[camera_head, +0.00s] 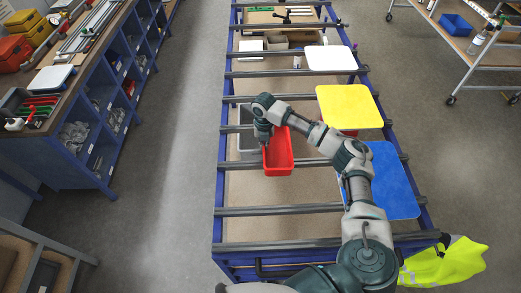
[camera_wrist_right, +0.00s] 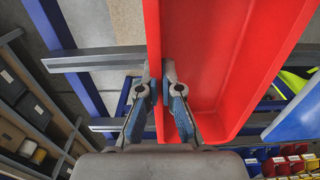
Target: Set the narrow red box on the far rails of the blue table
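The narrow red box (camera_head: 280,155) is in the middle of the head view, over the rails of the blue table (camera_head: 219,190). My right gripper (camera_head: 264,139) is at the box's left wall. In the right wrist view, the gripper's fingers (camera_wrist_right: 160,95) sit on either side of one wall of the red box (camera_wrist_right: 225,60), closed on it. Whether the box touches the rails below cannot be told. The far rails (camera_head: 284,26) of the table are at the top of the head view. My left gripper is not in view.
A grey bin (camera_head: 246,143) is left of the red box. White (camera_head: 330,58), yellow (camera_head: 349,106) and blue (camera_head: 388,182) sign plates lie along the table's right side. A yellow vest (camera_head: 445,264) is at front right.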

